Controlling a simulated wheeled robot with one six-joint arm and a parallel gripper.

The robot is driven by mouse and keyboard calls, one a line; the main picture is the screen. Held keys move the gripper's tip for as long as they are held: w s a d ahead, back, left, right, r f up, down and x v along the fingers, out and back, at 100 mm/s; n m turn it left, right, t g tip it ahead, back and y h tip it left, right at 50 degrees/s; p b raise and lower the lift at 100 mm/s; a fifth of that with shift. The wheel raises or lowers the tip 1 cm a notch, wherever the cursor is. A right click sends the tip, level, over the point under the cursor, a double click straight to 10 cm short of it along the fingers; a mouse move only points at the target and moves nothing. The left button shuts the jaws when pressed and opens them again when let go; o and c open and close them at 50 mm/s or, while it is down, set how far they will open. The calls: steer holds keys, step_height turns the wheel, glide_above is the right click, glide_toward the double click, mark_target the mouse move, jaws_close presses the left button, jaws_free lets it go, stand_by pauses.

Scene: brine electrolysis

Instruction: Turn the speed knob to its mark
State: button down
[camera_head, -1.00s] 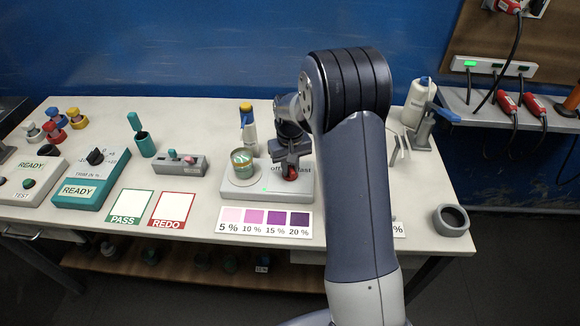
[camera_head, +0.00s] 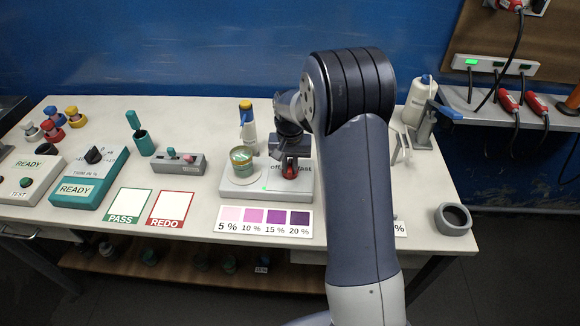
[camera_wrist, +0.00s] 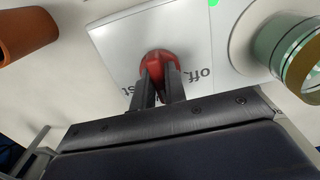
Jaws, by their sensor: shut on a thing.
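The red speed knob (camera_head: 290,172) sits on the right part of the white stirrer plate (camera_head: 240,192), under the words "off" and "fast". In the wrist view the knob (camera_wrist: 160,66) stands between the two dark fingers of my gripper (camera_wrist: 161,88), which is shut on it. My gripper also shows in the head view (camera_head: 288,165), coming down from above. The fingers hide part of the printed lettering and of the knob, and I cannot make out the mark.
A colour card (camera_head: 264,222) lies in front of the plate. PASS (camera_head: 124,206) and REDO (camera_head: 173,209) cards lie to its left. A grey switch box (camera_head: 180,163) stands behind them. A yellow-capped bottle (camera_head: 247,125) stands behind the plate. A grey ring holder (camera_head: 454,219) is at the right edge.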

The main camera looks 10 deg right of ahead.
mark_target(290, 165)
stand_by(0.3)
steer(key=c, duration=1.4)
jaws_free()
steer(key=shift+c, duration=0.2)
step_height(290, 165, up, 11)
steer(key=b, duration=0.1)
steer(key=shift+f, duration=0.15)
step_height(290, 165, down, 10)
steer(key=shift+f+p, duration=0.2)
steer(key=shift+p, duration=0.35)
steer(key=shift+f, duration=0.15)
